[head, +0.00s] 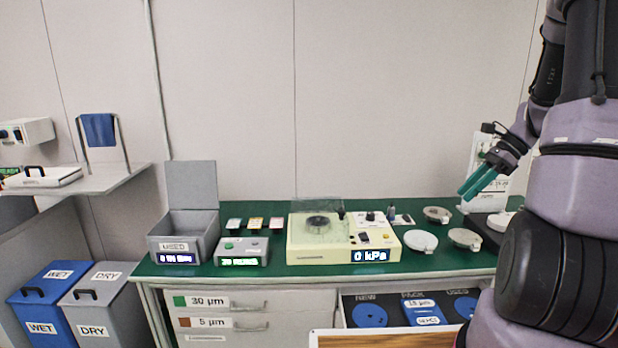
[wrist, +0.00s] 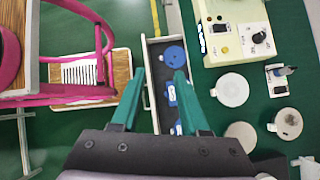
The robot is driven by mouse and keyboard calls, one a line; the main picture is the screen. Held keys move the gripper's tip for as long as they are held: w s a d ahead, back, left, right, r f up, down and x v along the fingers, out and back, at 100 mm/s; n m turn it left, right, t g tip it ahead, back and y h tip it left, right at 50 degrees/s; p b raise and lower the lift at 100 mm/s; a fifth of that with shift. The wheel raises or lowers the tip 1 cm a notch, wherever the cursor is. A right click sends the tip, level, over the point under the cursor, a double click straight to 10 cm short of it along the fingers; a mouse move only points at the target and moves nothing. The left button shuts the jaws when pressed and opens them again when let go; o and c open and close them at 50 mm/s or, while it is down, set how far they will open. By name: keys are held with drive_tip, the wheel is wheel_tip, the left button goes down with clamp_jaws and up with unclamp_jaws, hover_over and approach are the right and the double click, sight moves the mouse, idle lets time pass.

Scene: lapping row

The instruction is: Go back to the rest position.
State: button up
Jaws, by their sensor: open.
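My gripper (head: 478,186) has green fingers and is raised above the right part of the green-topped bench (head: 270,274) in the head view. In the wrist view my gripper (wrist: 159,88) has its two fingers spread apart with nothing between them. Below the fingers, in that view, lies an open drawer (wrist: 151,60) with blue discs (wrist: 174,56) in it. The fingers touch nothing that I can see. My arm fills the right side of the head view and hides the bench's right end.
A cream machine (head: 300,255) reading 0 kPa stands mid-bench. A grey USED box (head: 172,226) is at left, round dishes (head: 420,243) at right. The open drawer (head: 345,300) juts out in front. WET (head: 50,295) and DRY (head: 95,300) bins stand at left. A pink-framed piece (wrist: 70,92) is left in the wrist view.

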drive_tip(key=s+a+r+n+t+h, duration=0.2)
drive_tip(key=s+a+r+n+t, duration=0.1)
drive_tip(key=s+a+r+n, duration=0.5)
drive_tip(key=s+a+r+n+t+h, duration=0.3)
drive_tip(key=s+a+r+n, duration=0.4)
drive_tip(key=r, duration=0.5)
drive_tip(key=shift+s+a+r+n+t, duration=0.35)
drive_tip(key=shift+s+n, duration=0.15)
drive_tip(key=shift+n, duration=0.1)
